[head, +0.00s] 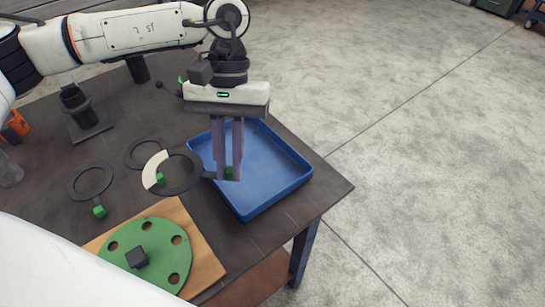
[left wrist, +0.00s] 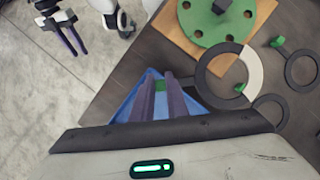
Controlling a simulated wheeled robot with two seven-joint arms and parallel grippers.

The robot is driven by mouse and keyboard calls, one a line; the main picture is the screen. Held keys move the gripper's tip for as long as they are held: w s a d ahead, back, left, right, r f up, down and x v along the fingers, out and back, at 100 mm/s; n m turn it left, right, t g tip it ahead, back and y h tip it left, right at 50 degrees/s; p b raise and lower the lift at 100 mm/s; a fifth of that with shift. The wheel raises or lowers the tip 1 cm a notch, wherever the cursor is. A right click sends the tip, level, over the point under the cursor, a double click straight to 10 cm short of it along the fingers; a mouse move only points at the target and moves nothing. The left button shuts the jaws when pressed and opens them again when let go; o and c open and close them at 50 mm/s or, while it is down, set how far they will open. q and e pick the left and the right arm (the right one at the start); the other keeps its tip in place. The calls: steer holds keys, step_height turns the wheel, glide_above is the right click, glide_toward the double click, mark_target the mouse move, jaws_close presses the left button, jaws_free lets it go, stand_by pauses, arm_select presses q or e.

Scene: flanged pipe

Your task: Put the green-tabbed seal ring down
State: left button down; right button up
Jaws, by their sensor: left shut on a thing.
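My left gripper (head: 228,176) points down over the left part of the blue tray. It is shut on the green tab (head: 230,172) of a seal ring. The ring (head: 190,186) is dark with a pale section on its far side from the tab. It sticks out left, past the tray edge and over the table; it also shows in the left wrist view (left wrist: 206,88). Its exact height is unclear. Two other dark rings with green tabs lie on the table, one at left (head: 76,196) and one behind (head: 145,141). My right gripper (left wrist: 68,38) shows in the left wrist view, fingers apart and empty.
The blue tray (head: 290,186) stands near the table's right edge and looks empty. A green flange disc (head: 163,236) with holes and a dark block (head: 136,257) sits on a wooden board (head: 207,262) at the front. A dark stand (head: 84,120) is at the back left.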

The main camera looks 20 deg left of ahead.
arm_select(q)
steer(key=w+a+n+t+y+b, duration=0.1)
steer(key=w+a+n+t+b, duration=0.4)
steer(key=n, duration=1.3)
steer(key=w+a+n+t+y+b, duration=0.1)
steer(key=w+a+n+t+b, duration=0.45)
steer(key=n, duration=1.25)
steer(key=shift+g, duration=0.85)
steer(key=f+b, duration=0.1)
steer(key=f, duration=0.1)
steer(key=s+f, duration=0.1)
steer(key=f, duration=0.1)
steer(key=f+b, duration=0.1)
steer(key=f, duration=0.1)
steer(key=shift+s+a+f+b, duration=0.15)
steer(key=shift+s+b, duration=0.1)
steer(key=shift+b, duration=0.05)
steer(key=shift+f, duration=1.85)
